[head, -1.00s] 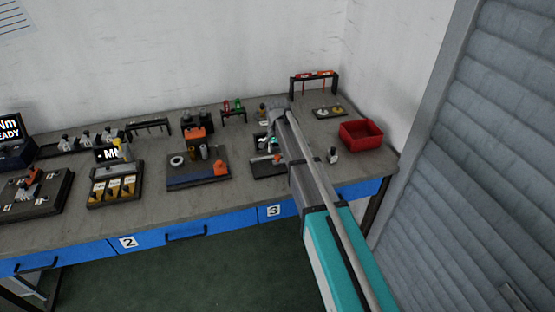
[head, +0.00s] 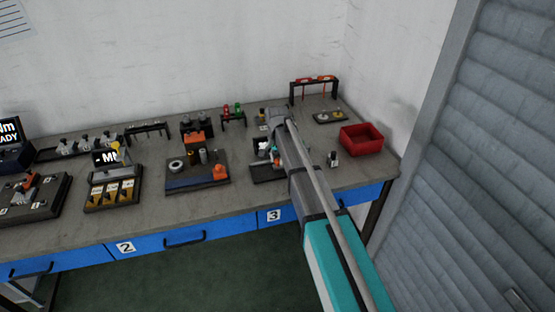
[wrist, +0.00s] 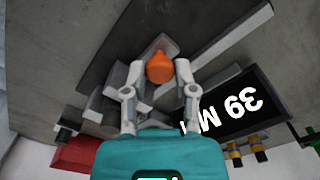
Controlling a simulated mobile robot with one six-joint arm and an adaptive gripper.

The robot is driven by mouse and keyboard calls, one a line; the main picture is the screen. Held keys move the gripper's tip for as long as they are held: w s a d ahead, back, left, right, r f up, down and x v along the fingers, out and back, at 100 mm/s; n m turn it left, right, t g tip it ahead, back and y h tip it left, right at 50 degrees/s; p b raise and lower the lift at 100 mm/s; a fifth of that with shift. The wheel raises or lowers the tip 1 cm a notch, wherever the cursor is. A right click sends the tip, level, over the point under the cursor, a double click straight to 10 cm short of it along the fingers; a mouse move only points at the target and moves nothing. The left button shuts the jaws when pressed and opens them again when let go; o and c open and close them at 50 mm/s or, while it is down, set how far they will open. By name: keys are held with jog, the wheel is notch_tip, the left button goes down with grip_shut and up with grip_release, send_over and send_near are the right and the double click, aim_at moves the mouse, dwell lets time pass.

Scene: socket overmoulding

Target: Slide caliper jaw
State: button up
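In the wrist view, an orange knob (wrist: 160,68) sits among grey bar-shaped parts of what looks like the caliper (wrist: 115,78). My gripper (wrist: 159,72) has one finger on each side of the knob. A small gap shows at the left finger, so the fingers look open around it; contact on the right is unclear. In the head view, the dark fixture (head: 262,174) at station 3 is partly hidden behind my arm, and my gripper's fingertips are not clear there.
A red bin (head: 362,139) and a small upright part (head: 333,159) stand right of my arm. A black rack with red items (head: 314,84) is behind. A dark board with parts (head: 197,180) lies to the left. Bare bench lies between the stations.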

grip_shut()
jog(key=shift+s+a, duration=0.2)
jog(key=shift+a, duration=0.45)
jog(key=shift+s+a, duration=0.15)
jog(key=shift+a, duration=0.45)
jog(key=o, duration=0.7)
grip_release()
jog(key=shift+a, duration=0.1)
jog(key=shift+o, duration=0.2)
jog(key=shift+d, duration=0.25)
